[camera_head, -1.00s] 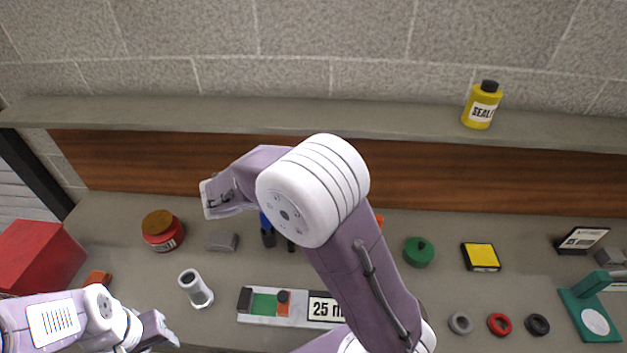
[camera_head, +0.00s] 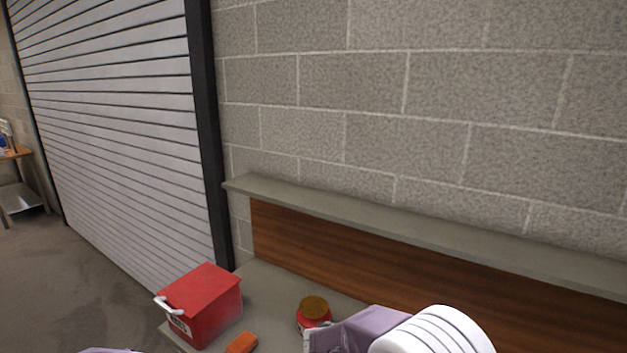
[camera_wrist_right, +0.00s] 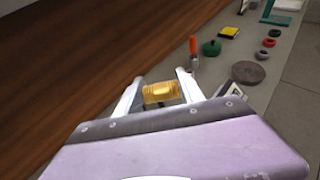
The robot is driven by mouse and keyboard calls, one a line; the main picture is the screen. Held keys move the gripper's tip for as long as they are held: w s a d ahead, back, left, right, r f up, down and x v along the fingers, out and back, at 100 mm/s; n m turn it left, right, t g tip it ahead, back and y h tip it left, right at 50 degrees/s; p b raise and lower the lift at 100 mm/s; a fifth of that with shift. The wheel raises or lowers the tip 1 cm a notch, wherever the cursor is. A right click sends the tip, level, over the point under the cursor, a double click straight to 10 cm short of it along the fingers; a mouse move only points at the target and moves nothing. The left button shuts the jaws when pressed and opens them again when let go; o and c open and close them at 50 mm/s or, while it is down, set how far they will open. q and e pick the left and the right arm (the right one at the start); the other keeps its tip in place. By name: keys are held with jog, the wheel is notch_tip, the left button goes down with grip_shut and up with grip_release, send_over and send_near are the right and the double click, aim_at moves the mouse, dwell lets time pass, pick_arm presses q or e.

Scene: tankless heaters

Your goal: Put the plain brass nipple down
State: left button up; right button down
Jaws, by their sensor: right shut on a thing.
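The brass nipple (camera_wrist_right: 159,92) is a short golden cylinder with ridges around it, seen in the right wrist view. My right gripper (camera_wrist_right: 158,88) is shut on it, with one pale finger on each side. It appears held above the bench, but its height is hard to judge. In the head view only part of my right arm (camera_head: 430,335) shows at the bottom edge, and the nipple is hidden there. My left gripper is out of view.
In the head view a red box (camera_head: 205,303), an orange object (camera_head: 242,343) and a red jar (camera_head: 314,312) stand on the bench near the roller door. The wrist view shows an orange-handled tool (camera_wrist_right: 193,52), a green knobbed piece (camera_wrist_right: 211,48), a yellow pad (camera_wrist_right: 229,32) and a round disc (camera_wrist_right: 248,73).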

jog(key=s+a+f+n+t+y, duration=0.1)
jog(key=f, duration=0.4)
jog(key=s+a+f+n+t+y, duration=0.1)
jog(key=f+n+t, duration=0.1)
jog(key=f, duration=0.4)
jog(key=s+a+f+n+t, duration=0.1)
jog(key=f+n+t, duration=0.1)
jog(key=f, duration=0.3)
jog(key=shift+s+f+y, duration=0.3)
jog(key=shift+f+y, duration=0.05)
jog(key=shift+y, duration=0.05)
jog(key=shift+w+f+m+g, duration=0.1)
jog(key=shift+f+m+g, duration=0.2)
jog(key=shift+f, duration=0.1)
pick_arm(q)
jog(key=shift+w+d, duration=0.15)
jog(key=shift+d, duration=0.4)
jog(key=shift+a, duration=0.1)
pick_arm(e)
jog(key=shift+a+r+h, duration=0.1)
jog(key=shift+a+h, duration=0.05)
jog(key=shift+h, duration=0.15)
jog(key=shift+r, duration=0.1)
